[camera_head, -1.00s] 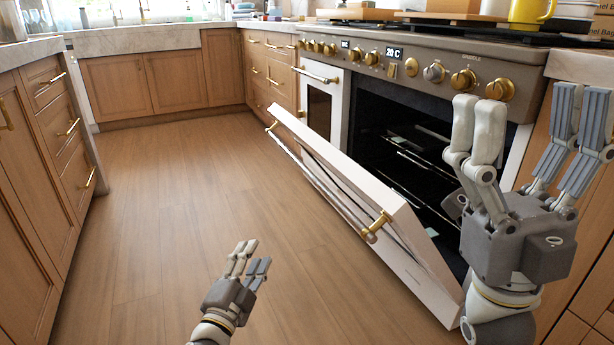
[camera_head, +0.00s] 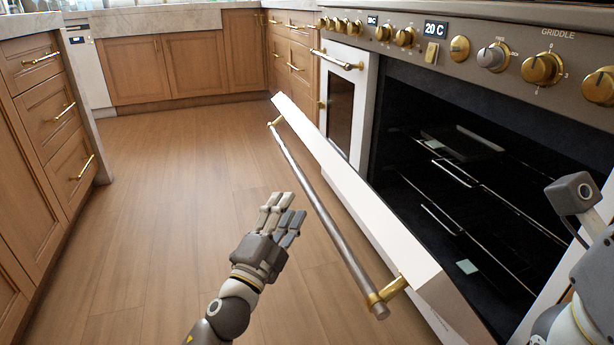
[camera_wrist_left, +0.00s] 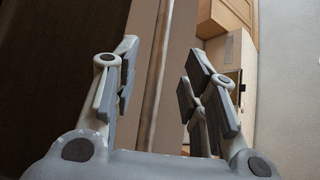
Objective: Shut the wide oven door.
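The wide oven door (camera_head: 368,206) is a white panel hinged low on the range. It hangs partly open, tilted outward, and the dark cavity (camera_head: 450,190) with its racks shows behind it. Its long metal handle (camera_head: 318,205) has gold end brackets. My left gripper (camera_head: 284,208) is over the floor on the outer side of the door, left of the handle in the head view. In the left wrist view my left gripper (camera_wrist_left: 161,62) is open, its fingers apart, and a rod that looks like the handle (camera_wrist_left: 158,75) shows between them. My right gripper's fingers are out of view.
My right arm is at the right edge by the oven opening. A narrow, shut oven door (camera_head: 343,100) is left of the wide one. Gold knobs (camera_head: 543,68) line the panel above. Wooden cabinets (camera_head: 50,110) stand left and back. The floor (camera_head: 170,200) between is clear.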

